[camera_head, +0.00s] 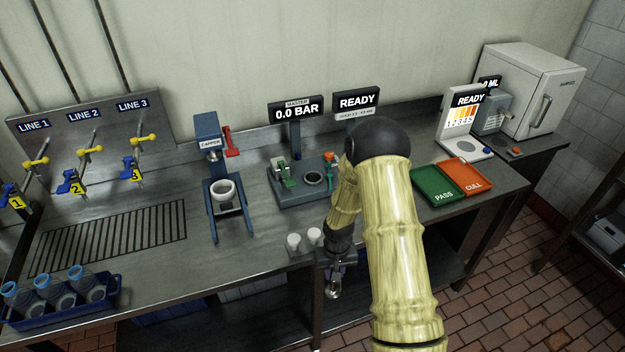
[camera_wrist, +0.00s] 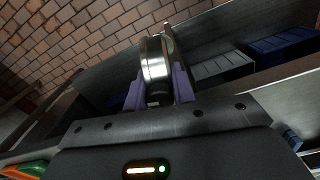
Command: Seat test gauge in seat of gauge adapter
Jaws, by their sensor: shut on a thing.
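The test gauge, a round silver-rimmed metal piece, is between my fingers in the wrist view (camera_wrist: 154,60) and low in the head view (camera_head: 333,290). My gripper (camera_wrist: 158,88) is shut on it with two purple fingers. In the head view my gripper (camera_head: 334,268) hangs at the bench's front edge, with the gauge in front of and below that edge. A dark block with a round ring seat (camera_head: 312,179), which looks like the gauge adapter, sits on the bench below the 0.0 BAR display, behind my gripper. The ring looks empty. My arm hides part of the block's right side.
A green clamp (camera_head: 285,172) and an orange knob (camera_head: 330,157) stand on the block. Two small white cups (camera_head: 293,242) are near the bench edge, left of my gripper. The capper (camera_head: 209,150) stands left; the green PASS tray (camera_head: 437,186) is right. Blue bins (camera_wrist: 284,44) sit below.

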